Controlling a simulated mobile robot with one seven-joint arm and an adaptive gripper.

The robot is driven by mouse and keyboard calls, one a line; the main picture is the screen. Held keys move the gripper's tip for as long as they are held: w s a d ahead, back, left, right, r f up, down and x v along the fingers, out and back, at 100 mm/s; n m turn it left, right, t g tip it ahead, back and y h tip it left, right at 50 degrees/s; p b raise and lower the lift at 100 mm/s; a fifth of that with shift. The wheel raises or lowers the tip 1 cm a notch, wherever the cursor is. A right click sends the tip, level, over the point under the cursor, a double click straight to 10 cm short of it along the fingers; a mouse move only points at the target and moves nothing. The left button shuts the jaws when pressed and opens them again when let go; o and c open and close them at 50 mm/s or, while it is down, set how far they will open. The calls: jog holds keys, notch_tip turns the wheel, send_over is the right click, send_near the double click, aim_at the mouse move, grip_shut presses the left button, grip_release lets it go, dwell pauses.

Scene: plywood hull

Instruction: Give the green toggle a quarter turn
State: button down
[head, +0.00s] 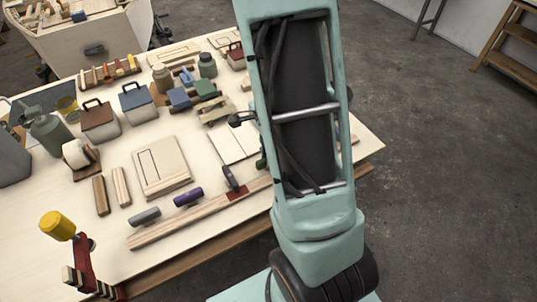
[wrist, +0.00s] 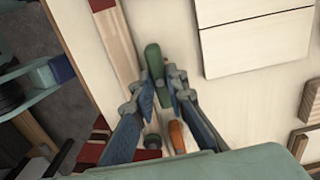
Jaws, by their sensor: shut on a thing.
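The green toggle (wrist: 154,62) shows in the wrist view as an elongated, rounded dark-green handle over the pale tabletop. My gripper (wrist: 160,85) has its blue-grey fingers on either side of the toggle's near end and is shut on it. The toggle's far end sticks out beyond the fingertips. Its mount is hidden beneath the handle and fingers. In the head view my arm covers this part of the bench, and I cannot make out the toggle or the fingertips there.
An orange handle (wrist: 176,137) and a dark round knob (wrist: 152,141) lie between my fingers, nearer the wrist. A pale panel (wrist: 255,40) is at the right.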

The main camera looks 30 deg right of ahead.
jog(key=c, duration=1.9)
grip_release()
jog(key=shift+c, duration=0.2)
jog(key=shift+r, duration=0.1)
notch_tip(320, 180, up, 12)
jog(key=shift+w, duration=0.1)
